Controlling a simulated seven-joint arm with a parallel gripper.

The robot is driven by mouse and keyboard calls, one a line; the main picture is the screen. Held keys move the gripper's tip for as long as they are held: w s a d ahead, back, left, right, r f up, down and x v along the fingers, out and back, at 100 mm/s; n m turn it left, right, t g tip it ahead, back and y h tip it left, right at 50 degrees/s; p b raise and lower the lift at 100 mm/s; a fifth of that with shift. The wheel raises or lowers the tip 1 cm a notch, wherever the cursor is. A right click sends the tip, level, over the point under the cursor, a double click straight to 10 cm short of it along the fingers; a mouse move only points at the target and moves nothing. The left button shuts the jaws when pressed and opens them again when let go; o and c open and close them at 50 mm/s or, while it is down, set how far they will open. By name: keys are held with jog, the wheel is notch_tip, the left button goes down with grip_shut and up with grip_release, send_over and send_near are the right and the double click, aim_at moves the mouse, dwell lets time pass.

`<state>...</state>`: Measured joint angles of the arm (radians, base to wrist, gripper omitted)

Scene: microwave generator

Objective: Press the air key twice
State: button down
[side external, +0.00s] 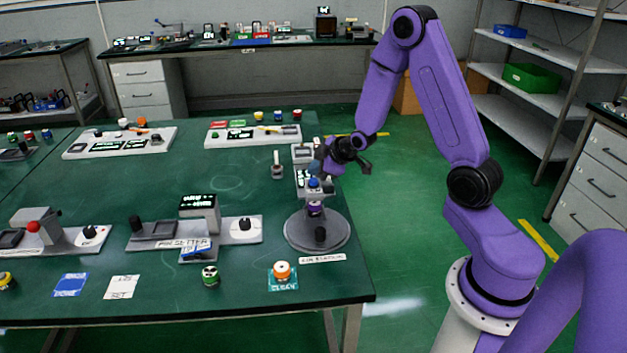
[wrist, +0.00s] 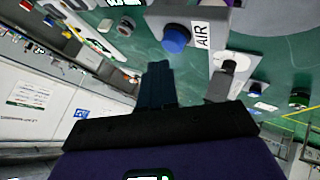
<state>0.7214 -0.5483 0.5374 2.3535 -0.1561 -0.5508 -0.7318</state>
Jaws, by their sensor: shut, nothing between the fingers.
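The air key is a blue round button (side external: 314,183) on top of a small grey stand with a round grey base (side external: 296,238) near the table's right edge. In the wrist view the blue button (wrist: 176,38) sits on a grey block beside a white label reading AIR (wrist: 202,35). My gripper (side external: 317,168) is shut and empty, just above and behind the button in the side view. In the wrist view my closed dark fingers (wrist: 158,68) point toward the button, with a visible gap in the picture. Whether they touch cannot be told from the side view.
A console with a display (side external: 198,206) stands left of the round base. An orange-topped button (side external: 282,270) and a green-black cylinder (side external: 210,276) lie in front. The middle of the green table is clear.

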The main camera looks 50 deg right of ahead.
aim_at(316, 181)
jog(key=shift+r, duration=0.1)
jog(key=shift+r, duration=2.4)
jog(key=s+a+r+n+g+y, duration=0.1)
jog(key=s+a+g, duration=0.1)
jog(key=s+a, duration=0.55)
jog(key=s+a+r+n+g+y, duration=0.15)
jog(key=s+a, duration=0.35)
jog(key=a, duration=0.5)
jog(key=s+a+r+n+g+h, duration=0.1)
jog(key=s+g, duration=0.1)
jog(key=s, duration=0.8)
jog(key=s+a+r+g, duration=0.1)
jog(key=s+r+g, duration=0.1)
jog(key=s, duration=0.9)
jog(key=shift+s+n+g+h, duration=0.25)
jog(key=shift+n+g+h, duration=0.1)
jog(key=shift+g, duration=0.4)
